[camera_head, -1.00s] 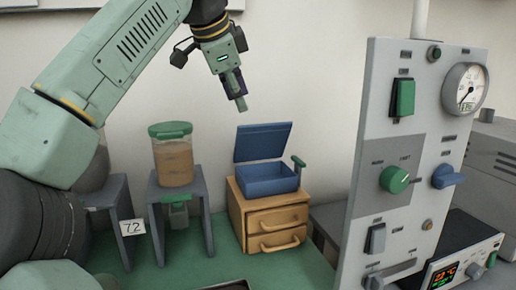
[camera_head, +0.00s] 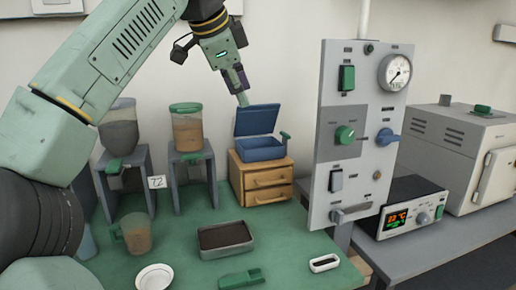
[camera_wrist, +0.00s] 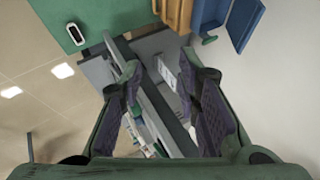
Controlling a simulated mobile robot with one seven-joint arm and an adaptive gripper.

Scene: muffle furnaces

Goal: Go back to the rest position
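My gripper (camera_head: 240,88) hangs in the air above the open blue box (camera_head: 262,148), near the back wall, in the head view. In the wrist view, my gripper (camera_wrist: 165,95) shows its two dark finger pads spread apart with nothing between them. The control panel's edge and grey surfaces lie far below, seen through the gap. The blue box (camera_wrist: 240,25) is also at the top right of the wrist view. The gripper touches nothing that I can see.
The green table (camera_head: 190,240) holds a dark-filled tray (camera_head: 225,238), a jug (camera_head: 134,236), a white dish (camera_head: 155,277) and a wooden drawer unit (camera_head: 262,183). Two hoppers stand at the back. A tall control panel (camera_head: 355,140) and a furnace (camera_head: 455,150) stand right.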

